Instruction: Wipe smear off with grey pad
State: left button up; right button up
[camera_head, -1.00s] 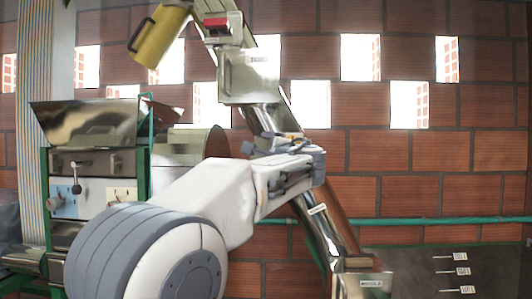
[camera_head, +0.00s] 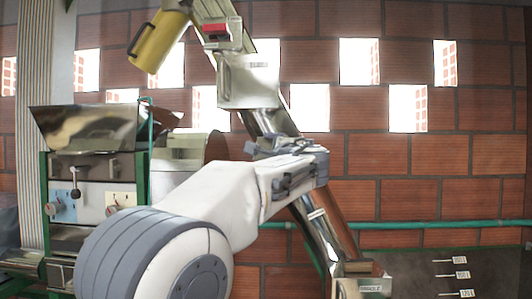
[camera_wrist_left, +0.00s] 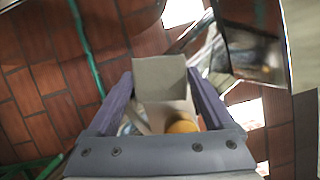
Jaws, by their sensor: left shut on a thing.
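In the head view my left gripper (camera_head: 277,143) is beside the shiny metal elevator tube (camera_head: 328,230), where the slanted tube passes behind my wrist. In the left wrist view the gripper (camera_wrist_left: 158,88) is shut on a flat light-grey pad (camera_wrist_left: 160,74), which sits between its two fingers. Whether the pad touches the metal is hard to tell. Shiny metal (camera_wrist_left: 255,50) is close at upper right in that view. I cannot make out a smear; my arm hides part of the tube. My right gripper is not in view.
A yellow cylinder with a black handle (camera_head: 160,38) is at upper left. A machine with a metal hopper (camera_head: 88,128) stands at left. A green pipe (camera_head: 440,224) runs along the brick wall (camera_head: 420,190). Small labels (camera_head: 457,275) are at lower right. Space right of the tube looks clear.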

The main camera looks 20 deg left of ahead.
pick_arm(q)
jog(key=shift+r+p, duration=0.5)
jog(key=shift+b, duration=0.35)
jog(key=shift+f+b, duration=0.6)
jog(key=shift+b, duration=0.05)
dwell(0.9)
